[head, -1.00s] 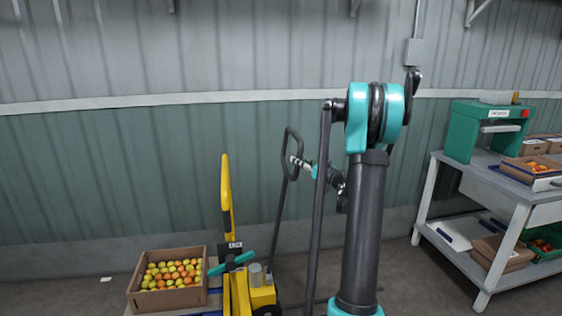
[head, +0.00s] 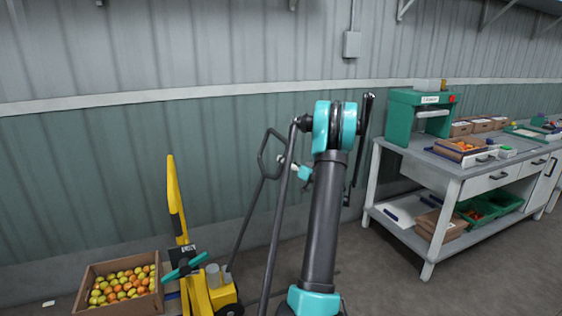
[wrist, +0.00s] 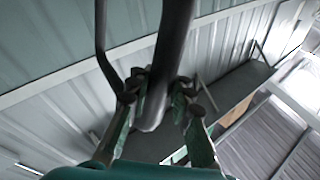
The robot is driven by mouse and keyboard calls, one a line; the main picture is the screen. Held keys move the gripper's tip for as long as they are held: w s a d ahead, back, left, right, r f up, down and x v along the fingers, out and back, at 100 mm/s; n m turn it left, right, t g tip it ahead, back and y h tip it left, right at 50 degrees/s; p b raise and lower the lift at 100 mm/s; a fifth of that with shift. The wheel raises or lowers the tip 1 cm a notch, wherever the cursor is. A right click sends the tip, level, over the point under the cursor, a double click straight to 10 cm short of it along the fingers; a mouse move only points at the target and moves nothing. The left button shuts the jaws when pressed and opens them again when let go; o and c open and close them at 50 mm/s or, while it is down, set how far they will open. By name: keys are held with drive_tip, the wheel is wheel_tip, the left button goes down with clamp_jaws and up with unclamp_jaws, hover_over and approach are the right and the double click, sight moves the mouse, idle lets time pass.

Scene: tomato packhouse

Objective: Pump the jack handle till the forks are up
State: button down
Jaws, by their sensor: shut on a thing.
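The yellow pallet jack (head: 195,300) stands at the lower left in the head view. Its dark jack handle (head: 240,230) leans up and to the right, ending in a loop grip. My gripper (head: 287,165) is at the right side of that loop. In the wrist view, the fingers of my gripper (wrist: 160,92) are closed around the dark bar of the handle (wrist: 172,45).
A grey packing bench (head: 455,172) with a green machine (head: 405,118), boxes and crates stands on the right. A corrugated wall (head: 90,180) runs behind the jack. Open floor (head: 390,285) lies between the jack and the bench.

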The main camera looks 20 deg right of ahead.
drive_tip(key=c, duration=1.3)
unclamp_jaws()
drive_tip(key=shift+s, duration=0.2)
drive_tip(key=v, duration=1.2)
drive_tip(key=shift+a, duration=0.1)
